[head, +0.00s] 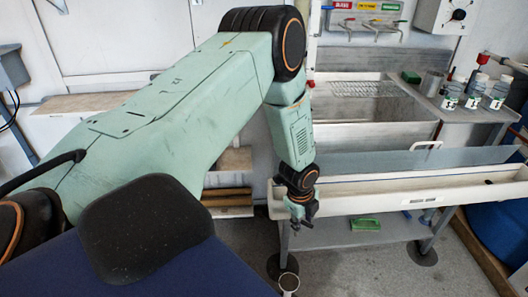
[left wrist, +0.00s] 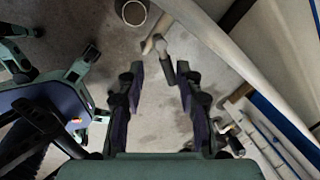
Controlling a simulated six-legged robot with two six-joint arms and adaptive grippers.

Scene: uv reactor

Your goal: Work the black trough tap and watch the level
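The long white trough (head: 400,197) runs across the right half of the head view. My left gripper (head: 301,224) is at its left end, pointing down. In the left wrist view my left gripper (left wrist: 160,78) is open, with a clear gap between its fingers. A dark grey cylinder with a pale piece on top, which looks like the trough tap (left wrist: 168,70), shows between and just beyond the fingertips; I cannot tell if they touch it. In the head view this tap is not clear behind my gripper. The water level inside the trough cannot be read. My right gripper is not in view.
A small round cup (head: 289,283) stands on the floor below the gripper. A green item (head: 365,224) lies on the lower shelf. Behind the trough are a steel sink (head: 365,105), coloured taps (head: 368,23) and several bottles. A blue barrel (head: 500,235) stands at right.

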